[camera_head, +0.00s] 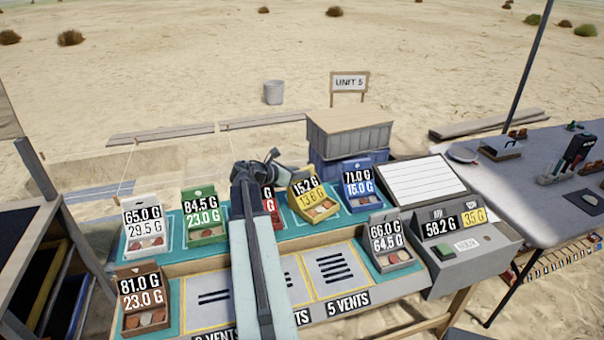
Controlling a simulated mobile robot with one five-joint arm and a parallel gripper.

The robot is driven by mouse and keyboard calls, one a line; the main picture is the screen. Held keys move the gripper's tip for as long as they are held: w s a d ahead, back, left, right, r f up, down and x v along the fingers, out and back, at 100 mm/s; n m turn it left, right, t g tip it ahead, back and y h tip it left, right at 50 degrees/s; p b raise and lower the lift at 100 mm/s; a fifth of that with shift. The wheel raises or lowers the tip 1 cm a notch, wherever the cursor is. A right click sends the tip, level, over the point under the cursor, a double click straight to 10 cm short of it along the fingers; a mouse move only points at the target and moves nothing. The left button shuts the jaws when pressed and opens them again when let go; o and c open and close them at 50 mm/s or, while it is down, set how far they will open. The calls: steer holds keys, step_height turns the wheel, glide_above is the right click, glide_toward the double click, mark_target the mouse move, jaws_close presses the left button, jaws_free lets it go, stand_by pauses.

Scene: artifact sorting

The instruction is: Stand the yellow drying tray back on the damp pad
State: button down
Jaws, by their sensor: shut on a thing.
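The yellow drying tray (313,203) carries the labels 15.2 G and 13.6 G and holds reddish-brown pieces. It sits askew at the back row, turned relative to its neighbours. My gripper (276,160) is at the tray's upper left, shut; the arm runs up from the bottom and its dark wrist hides the exact contact. Teal pads lie on the bench; a back one (291,228) shows around and below the yellow tray. I cannot tell whether the tray's base touches it, nor which pad is the damp one.
A red tray (268,193) is partly hidden behind my arm. Green (205,219), white (144,228) and blue (359,188) trays stand nearby. A brown tray (143,301) and a grey tray (388,241) are nearer. A scale (466,247) sits at right; a grey crate (349,133) stands behind.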

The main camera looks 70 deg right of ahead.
steer(key=shift+s+a+f, duration=0.15)
steer(key=shift+f, duration=0.2)
steer(key=c, duration=1.3)
jaws_free()
steer(key=shift+c, duration=0.2)
steer(key=shift+a, duration=0.15)
steer(key=p+v, duration=0.1)
steer(key=v, duration=0.1)
steer(key=p+v, duration=0.1)
steer(key=v, duration=0.2)
steer(key=p+v, duration=0.1)
steer(key=v, duration=0.1)
steer(key=shift+a+r, duration=0.1)
steer(key=shift+r, duration=0.3)
steer(key=shift+w, duration=0.2)
